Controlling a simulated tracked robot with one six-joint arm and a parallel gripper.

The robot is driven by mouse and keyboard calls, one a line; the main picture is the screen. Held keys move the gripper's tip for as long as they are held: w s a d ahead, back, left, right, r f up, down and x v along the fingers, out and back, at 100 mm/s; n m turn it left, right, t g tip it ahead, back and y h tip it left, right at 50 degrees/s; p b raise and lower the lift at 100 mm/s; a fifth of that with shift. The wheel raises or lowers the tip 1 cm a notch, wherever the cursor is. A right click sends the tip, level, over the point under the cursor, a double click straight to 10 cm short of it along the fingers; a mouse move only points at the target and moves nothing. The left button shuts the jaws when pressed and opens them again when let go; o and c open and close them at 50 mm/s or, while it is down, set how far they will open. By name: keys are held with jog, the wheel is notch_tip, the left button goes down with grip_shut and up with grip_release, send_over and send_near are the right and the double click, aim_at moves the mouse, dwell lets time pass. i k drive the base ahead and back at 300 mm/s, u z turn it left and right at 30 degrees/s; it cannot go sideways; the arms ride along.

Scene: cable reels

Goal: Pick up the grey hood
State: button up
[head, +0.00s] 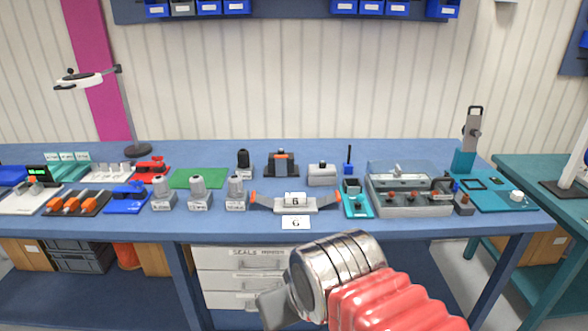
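Several grey pieces stand on the blue bench, and I cannot tell for certain which is the hood. Three grey pieces with rounded tops, the left one (162,192), the middle one (199,192) and the right one (236,191), stand in a row at the left front on labelled bases. My gripper (272,308) is low in front of the bench, apart from all of them. Its fingers are mostly hidden by my wrist.
A dark block with orange parts (282,164) and a black-topped piece (244,163) stand behind. A grey tray (408,207) with a clear cover is at the right.

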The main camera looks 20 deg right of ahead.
aim_at(322, 174)
jog(key=u, duration=0.2)
jog(key=i, duration=1.35)
jog(key=z, duration=0.45)
